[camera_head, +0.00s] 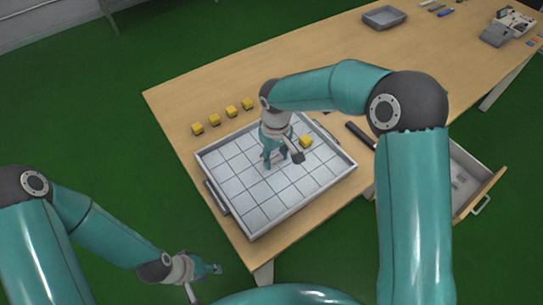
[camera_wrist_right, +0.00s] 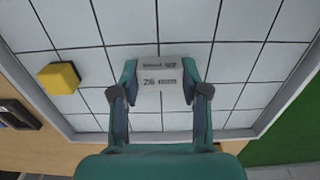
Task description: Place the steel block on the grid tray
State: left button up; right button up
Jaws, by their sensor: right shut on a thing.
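The grid tray (camera_head: 237,188) is a shallow metal tray with a white, black-lined floor. The steel block (camera_wrist_right: 158,75), pale grey with dark printed lettering, is between the fingers of my right gripper (camera_wrist_right: 160,83) in the right wrist view. My right gripper (camera_head: 275,160) is shut on it, pointing down over the tray's middle in the head view. I cannot tell whether the block touches the tray floor. A yellow cube (camera_head: 305,142) sits on the tray, and in the right wrist view (camera_wrist_right: 58,78) it is left of the gripper. My left gripper (camera_head: 213,268) is off the table at lower left.
Several yellow cubes (camera_head: 214,119) stand in a row on the wooden table (camera_head: 180,95) behind the tray. A black-handled thing (camera_head: 360,134) lies right of the tray. An open drawer (camera_head: 470,185) sticks out at the right. A grey bin (camera_head: 384,17) stands far back.

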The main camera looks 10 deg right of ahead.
aim_at(275, 158)
jog(key=o, duration=1.3)
notch_tip(275, 158, up, 12)
jog(key=shift+r, duration=0.1)
dwell(0.3)
